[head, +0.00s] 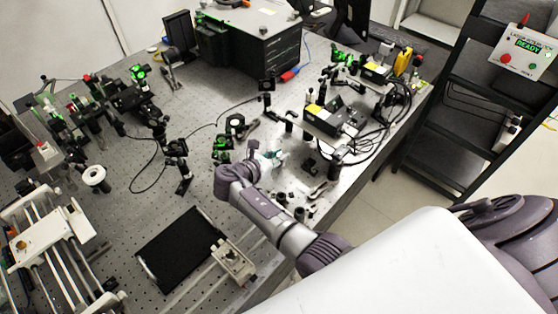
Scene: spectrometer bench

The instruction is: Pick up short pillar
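Several small dark and metallic post-like parts (299,213) stand or lie near the front edge of the optical bench, just right of my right forearm. Any of them could be the short pillar; they are too small to tell which. My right arm reaches in from the lower right over the bench. My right gripper (274,159) is at its end, beyond these parts and beside mounted optics. Its fingers are tiny and partly hidden by the wrist, so I cannot see whether they are open or hold anything. My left gripper is not in view.
The perforated bench (205,105) carries many mounted optics. A black pad (180,250) lies left of my arm, near a white rail frame (40,243). A large black box (262,50) stands at the back. A black shelf rack (455,130) stands at right.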

